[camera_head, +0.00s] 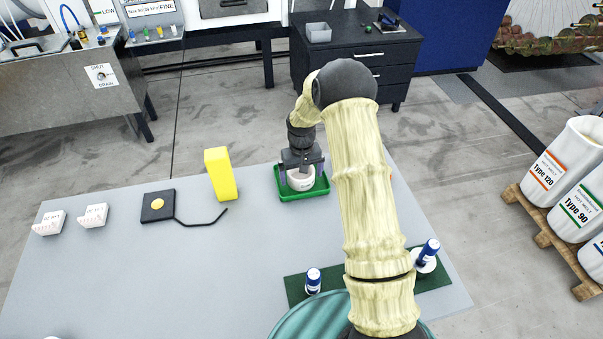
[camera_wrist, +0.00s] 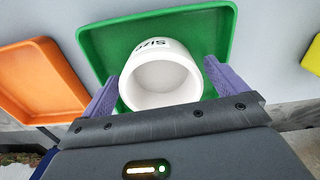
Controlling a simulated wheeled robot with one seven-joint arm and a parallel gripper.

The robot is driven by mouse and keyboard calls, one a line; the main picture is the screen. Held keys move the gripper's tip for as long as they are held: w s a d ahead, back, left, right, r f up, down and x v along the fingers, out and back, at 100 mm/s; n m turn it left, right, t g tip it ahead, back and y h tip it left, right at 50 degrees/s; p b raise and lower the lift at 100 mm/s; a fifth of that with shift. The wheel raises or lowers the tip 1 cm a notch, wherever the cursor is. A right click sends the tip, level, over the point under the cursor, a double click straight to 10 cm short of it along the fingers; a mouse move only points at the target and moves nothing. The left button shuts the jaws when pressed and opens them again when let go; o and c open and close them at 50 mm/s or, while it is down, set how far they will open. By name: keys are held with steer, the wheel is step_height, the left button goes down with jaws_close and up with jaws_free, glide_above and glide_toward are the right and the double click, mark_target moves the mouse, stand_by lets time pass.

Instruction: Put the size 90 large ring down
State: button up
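The size 90 large ring (camera_wrist: 162,84) is a thick white ring with dark "SIZE" lettering on its outer wall. It is in the green tray (camera_wrist: 103,42), its hollow facing the wrist camera. The head view shows the ring (camera_head: 301,183) at the green tray (camera_head: 306,194), at the far edge of the table. My gripper (camera_head: 301,175) points down over the tray with a purple-grey finger on each side of the ring. In the wrist view my gripper (camera_wrist: 162,70) looks open, with slivers of green between fingers and ring. Whether the fingertips touch it is hard to see.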

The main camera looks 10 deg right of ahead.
step_height(320, 180, up, 12)
steer(key=b, duration=0.2)
steer(key=shift+r+b, duration=0.15)
steer(key=shift+b, duration=0.25)
stand_by(0.5)
steer(key=s+r+t, duration=0.2)
steer(key=s, duration=2.3)
steer(key=shift+s+r+m+t, duration=0.3)
steer(key=shift+s+r+m, duration=0.05)
steer(key=shift+s+m, duration=0.05)
